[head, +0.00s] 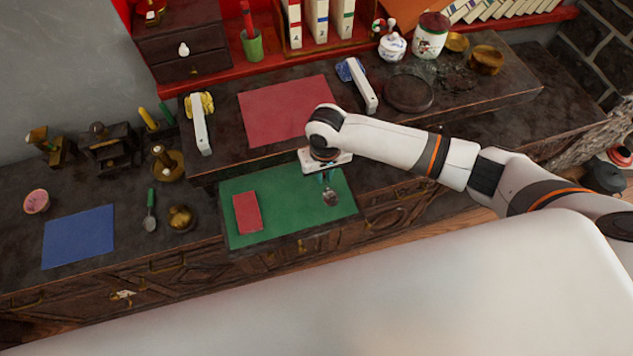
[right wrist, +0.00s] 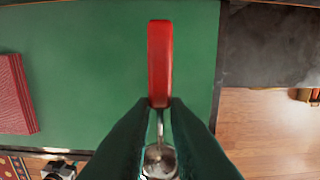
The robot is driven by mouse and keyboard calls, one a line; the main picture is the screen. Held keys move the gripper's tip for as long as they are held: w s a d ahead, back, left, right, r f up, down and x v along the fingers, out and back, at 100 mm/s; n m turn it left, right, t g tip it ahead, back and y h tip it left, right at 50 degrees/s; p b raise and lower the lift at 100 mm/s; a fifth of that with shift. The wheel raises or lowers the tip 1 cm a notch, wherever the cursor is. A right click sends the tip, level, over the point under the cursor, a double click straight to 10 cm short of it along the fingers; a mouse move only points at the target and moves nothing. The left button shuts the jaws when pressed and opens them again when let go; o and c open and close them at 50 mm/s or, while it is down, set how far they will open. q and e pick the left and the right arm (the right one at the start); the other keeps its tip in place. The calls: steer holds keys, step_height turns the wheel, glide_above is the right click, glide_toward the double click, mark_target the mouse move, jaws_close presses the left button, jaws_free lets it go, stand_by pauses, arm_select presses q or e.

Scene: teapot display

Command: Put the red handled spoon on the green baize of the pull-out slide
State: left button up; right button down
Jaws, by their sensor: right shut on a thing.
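The red handled spoon shows in the right wrist view with its red handle (right wrist: 160,62) pointing up the picture and its metal bowl below. My right gripper (right wrist: 158,110) is shut on the spoon's neck, between handle and bowl. In the head view my right gripper (head: 325,173) is over the right part of the green baize (head: 285,213) of the pull-out slide, and the spoon's bowl (head: 330,198) shows just below it; the handle is hidden. I cannot tell whether the spoon touches the baize (right wrist: 95,75). My left gripper is not in view.
A dark red book (head: 247,212) lies on the baize's left part. A green-handled spoon (head: 150,212) lies on the counter to the left, near a blue mat (head: 78,237). A red mat (head: 287,110) and white bars lie on the raised shelf behind. The middle of the baize is clear.

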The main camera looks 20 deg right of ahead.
mark_target(325, 179)
steer(key=shift+f, duration=2.35)
steer(key=shift+f, duration=0.1)
steer(key=c, duration=1.4)
jaws_free()
steer(key=shift+d, duration=0.1)
step_height(325, 179, up, 12)
steer(key=shift+r+b, duration=0.2)
steer(key=shift+b, duration=0.3)
